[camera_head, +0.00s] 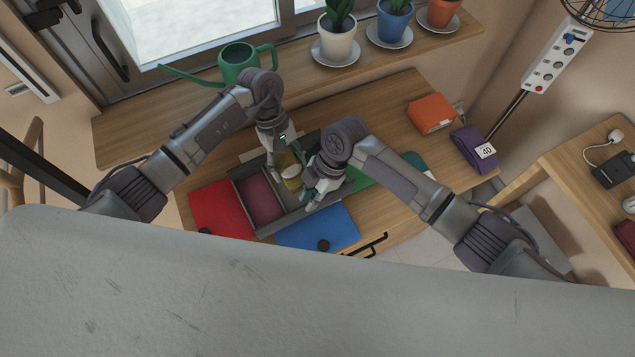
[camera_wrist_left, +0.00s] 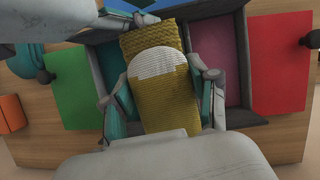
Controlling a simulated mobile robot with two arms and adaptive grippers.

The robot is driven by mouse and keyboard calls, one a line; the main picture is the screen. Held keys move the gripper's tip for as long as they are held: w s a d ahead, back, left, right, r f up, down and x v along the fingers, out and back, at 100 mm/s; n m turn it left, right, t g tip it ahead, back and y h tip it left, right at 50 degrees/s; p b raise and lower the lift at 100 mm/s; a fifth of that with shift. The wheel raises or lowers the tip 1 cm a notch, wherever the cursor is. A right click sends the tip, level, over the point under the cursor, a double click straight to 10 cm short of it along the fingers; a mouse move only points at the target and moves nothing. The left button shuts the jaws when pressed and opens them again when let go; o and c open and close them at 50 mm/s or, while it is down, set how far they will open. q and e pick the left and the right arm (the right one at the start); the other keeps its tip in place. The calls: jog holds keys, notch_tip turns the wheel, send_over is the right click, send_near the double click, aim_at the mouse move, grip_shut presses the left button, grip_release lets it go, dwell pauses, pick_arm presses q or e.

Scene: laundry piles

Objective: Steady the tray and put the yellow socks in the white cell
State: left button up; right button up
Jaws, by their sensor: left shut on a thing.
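The yellow socks (camera_wrist_left: 163,104), a ribbed roll with a white patch, are between the fingers of my left gripper (camera_wrist_left: 160,95), which is shut on them. In the head view the yellow socks (camera_head: 291,183) show below my left gripper (camera_head: 284,160), over the middle of the grey tray (camera_head: 240,190). I cannot tell whether they touch the tray floor. The tray's left cell has a dark pink floor (camera_head: 260,195). The white cell's floor is hidden. My right gripper (camera_head: 316,198) is at the tray's front wall towards its right end; its jaws are not clear.
A red folder-like sheet (camera_head: 218,207), a blue one (camera_head: 325,228) and a green one (camera_head: 362,178) lie around the tray. An orange bundle (camera_head: 431,113) and a purple bundle (camera_head: 473,148) lie at the right. A green watering can (camera_head: 238,65) and potted plants stand on the sill behind.

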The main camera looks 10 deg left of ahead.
jog(key=shift+x, duration=1.55)
grip_shut()
